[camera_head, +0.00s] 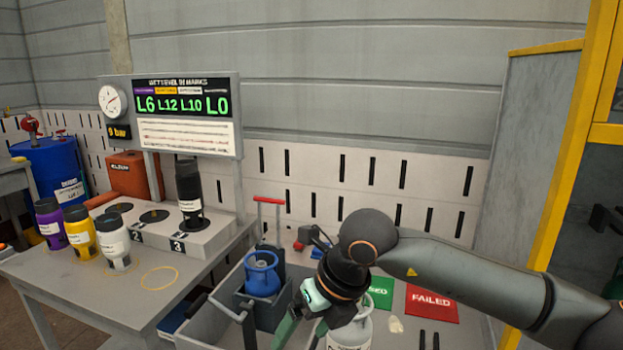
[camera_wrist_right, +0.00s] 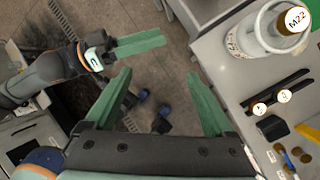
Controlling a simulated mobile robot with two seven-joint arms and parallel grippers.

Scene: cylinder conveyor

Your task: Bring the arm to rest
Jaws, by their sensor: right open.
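My right arm reaches in from the right in the head view. Its gripper (camera_head: 308,335) points down above the grey tray area, partly cut off by the lower edge. In the right wrist view its two green fingers (camera_wrist_right: 160,100) stand wide apart with nothing between them. A white-grey cylinder (camera_head: 352,334) stands beside the gripper in the head view; it also shows at the upper right of the wrist view (camera_wrist_right: 243,42), apart from the fingers, with an M22 tag. My left gripper (camera_wrist_right: 140,46) shows only in the wrist view; its green fingers look close together.
A blue cylinder (camera_head: 262,276) sits in a dark holder left of the gripper. Red FAILED (camera_head: 432,303) and green (camera_head: 381,292) mats lie behind. Purple (camera_head: 50,226), yellow (camera_head: 78,232) and white (camera_head: 112,241) bottles stand on the left table; a black one (camera_head: 188,188) stands on the stand.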

